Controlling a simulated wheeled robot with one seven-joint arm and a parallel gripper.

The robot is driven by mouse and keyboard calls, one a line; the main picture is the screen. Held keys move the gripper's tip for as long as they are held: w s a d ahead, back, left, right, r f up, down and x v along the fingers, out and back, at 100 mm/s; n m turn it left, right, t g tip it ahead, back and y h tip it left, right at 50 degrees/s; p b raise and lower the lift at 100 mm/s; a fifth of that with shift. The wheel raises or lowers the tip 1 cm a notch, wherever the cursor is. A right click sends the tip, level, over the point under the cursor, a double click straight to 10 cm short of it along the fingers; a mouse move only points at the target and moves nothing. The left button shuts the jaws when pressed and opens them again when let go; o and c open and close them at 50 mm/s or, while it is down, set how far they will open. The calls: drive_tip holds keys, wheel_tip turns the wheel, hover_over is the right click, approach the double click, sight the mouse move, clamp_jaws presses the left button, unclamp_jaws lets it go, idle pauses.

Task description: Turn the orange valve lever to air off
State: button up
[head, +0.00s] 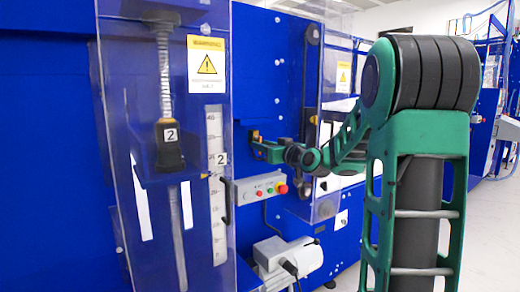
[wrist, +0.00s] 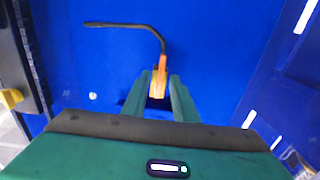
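The orange valve lever (wrist: 162,66) sits on the blue machine panel, upper middle in the wrist view. A dark hose runs from its top and bends to the left. In the head view the lever (head: 256,135) is a small orange spot just above my fingertips. My gripper (wrist: 160,82) has its two green fingers on either side of the lever's lower part, with narrow gaps showing. Contact with the lever is hard to make out. In the head view my gripper (head: 262,150) reaches to the panel from the right. The air-on and air-off marks cannot be read.
A clear guard (head: 165,230) with a scale stands left of my gripper, and another clear guard (head: 322,190) stands to its right. A grey button box (head: 260,188) and a grey motor (head: 290,260) sit below.

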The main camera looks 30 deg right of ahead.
clamp_jaws()
drive_tip(key=shift+a+m, duration=0.1)
drive_tip(key=shift+m, duration=0.2)
drive_tip(key=m, duration=0.5)
drive_tip(key=a+r+m, duration=0.1)
drive_tip(key=m, duration=1.1)
drive_tip(key=shift+a+r, duration=0.35)
drive_tip(key=shift+m, duration=0.3)
